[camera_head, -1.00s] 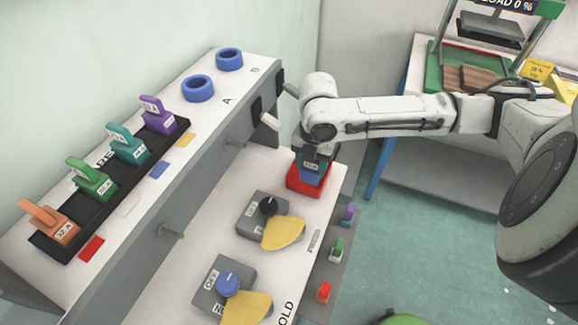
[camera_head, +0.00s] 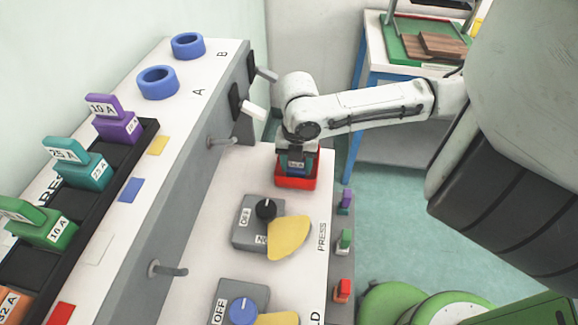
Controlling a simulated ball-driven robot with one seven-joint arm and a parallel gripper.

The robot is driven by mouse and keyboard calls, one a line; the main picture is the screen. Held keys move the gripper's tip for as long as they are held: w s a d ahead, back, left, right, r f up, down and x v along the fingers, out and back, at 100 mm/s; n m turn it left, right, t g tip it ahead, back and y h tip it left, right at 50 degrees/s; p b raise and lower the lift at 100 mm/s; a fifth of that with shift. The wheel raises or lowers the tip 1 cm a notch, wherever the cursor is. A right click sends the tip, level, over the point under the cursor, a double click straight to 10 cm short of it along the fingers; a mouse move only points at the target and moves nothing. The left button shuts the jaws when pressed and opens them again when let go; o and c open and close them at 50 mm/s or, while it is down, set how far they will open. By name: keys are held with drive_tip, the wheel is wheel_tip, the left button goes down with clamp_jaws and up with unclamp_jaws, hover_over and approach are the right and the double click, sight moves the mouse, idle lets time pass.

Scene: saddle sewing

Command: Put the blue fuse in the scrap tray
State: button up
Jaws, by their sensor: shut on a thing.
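The tray sits at the far end of the white lower bench top.
A black rack (camera_head: 92,215) on the left shelf holds purple, teal, green and orange fuses. Blue rings (camera_head: 158,82) stand behind it. A grey switch box (camera_head: 258,222) with a yellow flap (camera_head: 289,238) is in front of the tray. Pegs (camera_head: 222,141) stick out of the shelf side.

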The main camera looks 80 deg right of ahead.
drive_tip(key=shift+s+r, duration=0.1)
drive_tip(key=o, duration=1.2)
drive_tip(key=shift+c, duration=0.2)
wheel_tip(320, 180, up, 12)
drive_tip(key=shift+p, duration=0.4)
